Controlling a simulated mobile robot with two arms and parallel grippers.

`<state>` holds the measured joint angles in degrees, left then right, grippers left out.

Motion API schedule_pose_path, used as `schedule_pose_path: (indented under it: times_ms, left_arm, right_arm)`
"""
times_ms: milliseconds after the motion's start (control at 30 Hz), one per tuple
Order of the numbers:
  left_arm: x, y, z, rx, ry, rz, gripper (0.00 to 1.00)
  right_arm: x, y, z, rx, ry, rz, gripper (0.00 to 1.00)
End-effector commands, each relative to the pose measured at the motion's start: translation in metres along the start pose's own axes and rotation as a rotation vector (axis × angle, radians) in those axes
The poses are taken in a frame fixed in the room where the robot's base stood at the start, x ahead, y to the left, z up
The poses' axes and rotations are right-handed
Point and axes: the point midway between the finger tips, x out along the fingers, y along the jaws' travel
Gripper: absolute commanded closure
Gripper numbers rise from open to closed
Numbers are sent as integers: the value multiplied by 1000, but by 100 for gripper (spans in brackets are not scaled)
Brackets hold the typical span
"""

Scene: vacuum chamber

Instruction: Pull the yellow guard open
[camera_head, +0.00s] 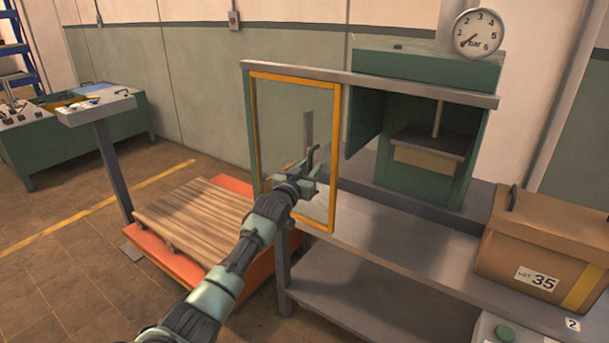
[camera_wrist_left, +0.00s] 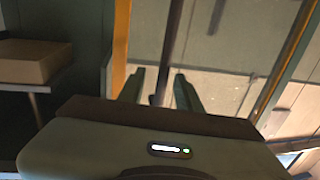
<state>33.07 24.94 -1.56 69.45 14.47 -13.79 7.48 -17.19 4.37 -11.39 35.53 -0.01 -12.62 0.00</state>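The yellow guard (camera_head: 335,165) is a clear panel in a yellow frame, hanging below a grey rail. It stands left of the green press chamber (camera_head: 432,150), whose front is uncovered. A dark upright bar (camera_head: 308,128), apparently the guard's handle, stands at the panel. My left gripper (camera_head: 313,158) is at the bar's lower part. In the left wrist view the bar (camera_wrist_left: 168,50) runs between the two spread fingers (camera_wrist_left: 159,88), with gaps visible at its sides. The yellow frame (camera_wrist_left: 122,40) shows there too. Whether a finger touches the bar I cannot tell. My right gripper is out of view.
A cardboard box (camera_head: 515,250) marked 35 stands on the grey bench (camera_head: 400,250) at right. A wooden pallet (camera_head: 190,215) on an orange base lies left of the bench. A pressure gauge (camera_head: 478,33) is on top. The floor at left is mostly clear.

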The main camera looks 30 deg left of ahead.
Motion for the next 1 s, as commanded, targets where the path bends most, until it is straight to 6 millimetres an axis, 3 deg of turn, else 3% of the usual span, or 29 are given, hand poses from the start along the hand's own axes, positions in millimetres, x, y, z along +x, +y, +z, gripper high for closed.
schedule_pose_path:
  times_ms: [400,1000]
  left_arm:
    - [-54,1,2,0,-3,1,66]
    - [-60,1,1,0,-2,0,66]
  right_arm:
    - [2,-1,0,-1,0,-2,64]
    - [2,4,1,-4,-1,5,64]
